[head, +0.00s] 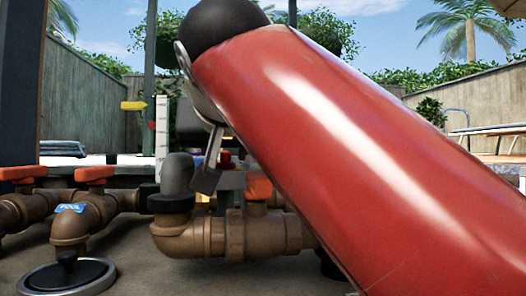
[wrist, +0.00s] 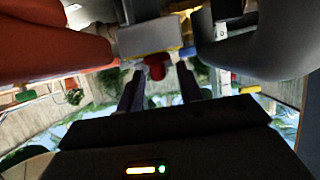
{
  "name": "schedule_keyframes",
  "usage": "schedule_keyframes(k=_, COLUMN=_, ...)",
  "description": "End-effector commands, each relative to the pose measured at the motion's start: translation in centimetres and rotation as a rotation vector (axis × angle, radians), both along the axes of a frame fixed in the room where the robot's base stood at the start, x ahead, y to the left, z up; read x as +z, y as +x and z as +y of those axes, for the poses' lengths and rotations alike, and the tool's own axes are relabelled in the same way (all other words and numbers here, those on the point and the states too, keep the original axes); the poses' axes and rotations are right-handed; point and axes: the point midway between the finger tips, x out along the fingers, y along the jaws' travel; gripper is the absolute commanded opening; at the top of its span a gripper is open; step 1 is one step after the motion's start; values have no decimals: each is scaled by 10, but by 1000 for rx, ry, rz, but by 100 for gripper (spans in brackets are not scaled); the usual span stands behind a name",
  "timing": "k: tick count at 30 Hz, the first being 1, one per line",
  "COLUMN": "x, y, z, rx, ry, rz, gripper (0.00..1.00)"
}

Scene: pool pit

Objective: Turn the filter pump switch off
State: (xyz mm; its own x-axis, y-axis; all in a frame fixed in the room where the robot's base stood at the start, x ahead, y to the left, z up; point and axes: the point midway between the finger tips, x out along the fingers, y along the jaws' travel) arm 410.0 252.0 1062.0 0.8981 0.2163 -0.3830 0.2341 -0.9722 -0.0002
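In the wrist view, a red knob (wrist: 157,71) sits against a grey box (wrist: 150,40) with a yellow edge; it looks like the pump switch. My gripper (wrist: 159,66) is open, with one dark finger on each side of the knob and a gap to both. I cannot tell how far the knob is from the fingertips in depth. In the head view, a small red part (head: 227,158) shows behind the pipes, probably the same knob. My red arm and black joint cover much of that view, and the gripper there is mostly hidden.
Brown pipes (head: 200,240) with orange valve handles (head: 95,174) cross the low foreground. A grey capped pipe end (head: 177,175) stands close to the box. A yellow tag (head: 133,105) sticks out at upper left. Wooden fences and plants stand behind.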

Motion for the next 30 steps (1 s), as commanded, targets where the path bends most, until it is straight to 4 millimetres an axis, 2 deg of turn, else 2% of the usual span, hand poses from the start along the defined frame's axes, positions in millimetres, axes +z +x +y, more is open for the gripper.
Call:
schedule_keyframes(k=8, x=-1, y=2, z=0, rx=-1, ry=0, rz=0, gripper=36)
schedule_keyframes(k=16, x=-1, y=2, z=0, rx=0, ry=-1, rz=1, gripper=1)
schedule_keyframes(k=22, x=-1, y=2, z=0, rx=7, ry=-2, rz=3, gripper=0)
schedule_keyframes(k=30, x=-3, y=3, z=-2, rx=120, ry=-4, rz=7, gripper=0)
